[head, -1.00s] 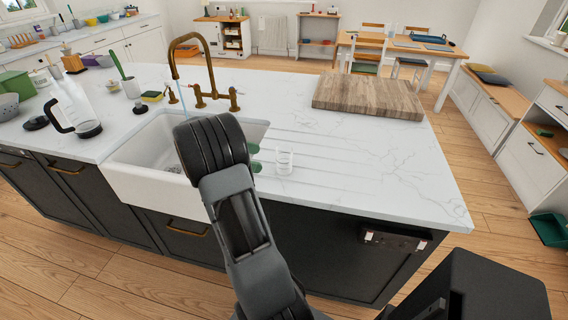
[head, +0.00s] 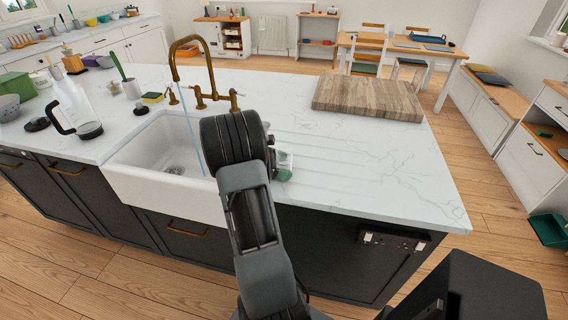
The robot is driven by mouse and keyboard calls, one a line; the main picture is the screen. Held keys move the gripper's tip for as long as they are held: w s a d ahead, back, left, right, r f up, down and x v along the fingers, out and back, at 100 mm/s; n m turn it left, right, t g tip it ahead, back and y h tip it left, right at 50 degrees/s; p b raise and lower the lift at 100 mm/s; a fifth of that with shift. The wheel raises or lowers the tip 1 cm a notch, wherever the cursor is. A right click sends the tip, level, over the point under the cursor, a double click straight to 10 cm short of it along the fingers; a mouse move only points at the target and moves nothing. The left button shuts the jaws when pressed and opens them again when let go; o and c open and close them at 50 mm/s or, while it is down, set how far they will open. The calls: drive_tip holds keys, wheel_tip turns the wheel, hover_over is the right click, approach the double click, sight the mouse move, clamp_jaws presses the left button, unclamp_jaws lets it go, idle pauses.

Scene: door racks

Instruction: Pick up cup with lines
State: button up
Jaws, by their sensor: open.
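A clear glass cup (head: 287,160) stands on the white marble counter just right of the sink; it is small and partly hidden by my arm, and I cannot make out lines on it. My gripper (head: 279,164) is at the cup, its green fingertips showing just right of my dark wrist. The near fingertip overlaps the lower part of the cup in the picture. The gripper is open. Whether the fingers touch the cup or lie on both sides of it is hidden.
The white sink (head: 152,187) lies left of my arm, with a brass tap (head: 184,60) running water. A wooden board (head: 368,97) lies behind right. A glass jug (head: 80,118) stands at left. The counter right of the cup is clear.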

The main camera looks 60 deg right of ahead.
drive_tip(key=c, duration=1.1)
